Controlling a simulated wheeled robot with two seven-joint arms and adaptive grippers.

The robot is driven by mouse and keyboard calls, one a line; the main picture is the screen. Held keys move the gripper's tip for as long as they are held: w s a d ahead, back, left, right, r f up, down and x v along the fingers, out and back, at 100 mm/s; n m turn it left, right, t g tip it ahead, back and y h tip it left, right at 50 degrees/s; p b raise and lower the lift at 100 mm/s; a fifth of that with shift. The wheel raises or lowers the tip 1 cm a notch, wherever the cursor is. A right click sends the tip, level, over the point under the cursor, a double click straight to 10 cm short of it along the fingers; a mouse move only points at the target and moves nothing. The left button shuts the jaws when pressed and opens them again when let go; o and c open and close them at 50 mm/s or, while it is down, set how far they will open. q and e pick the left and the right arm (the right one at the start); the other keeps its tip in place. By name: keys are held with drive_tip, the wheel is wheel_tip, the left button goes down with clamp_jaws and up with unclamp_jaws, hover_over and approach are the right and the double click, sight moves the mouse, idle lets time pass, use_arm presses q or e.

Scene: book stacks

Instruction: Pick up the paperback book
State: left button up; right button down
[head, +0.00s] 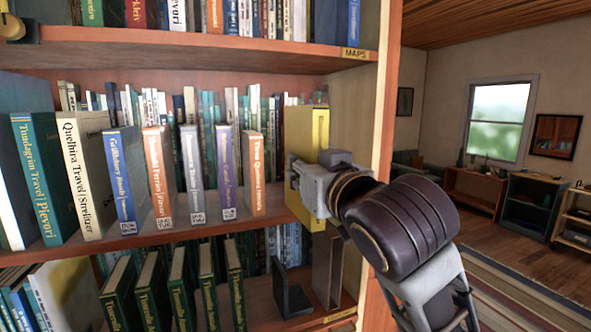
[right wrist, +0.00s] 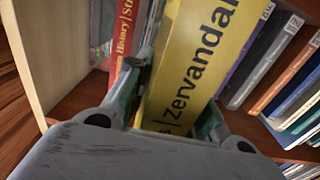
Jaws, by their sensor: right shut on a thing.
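A thick yellow book (head: 306,133) stands upright at the right end of the middle shelf in the head view. Its spine, lettered "zervandal" as far as I can read, fills the middle of the right wrist view (right wrist: 207,52). My right gripper (head: 309,186) is at the spine, with one finger on each side of the book, shut on it. The fingers also show in the right wrist view (right wrist: 172,104). The gripper hides the lower middle of the spine in the head view. I cannot tell whether the book still touches the shelf. My left gripper is not in view.
Several upright books, including an orange and white one (head: 254,172), stand left of the yellow book. The bookcase's side post (head: 383,100) is close on the right. A red book (right wrist: 124,34) stands beside the gripper. Open room lies beyond the post.

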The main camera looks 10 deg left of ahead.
drive_tip(key=shift+v, duration=1.15)
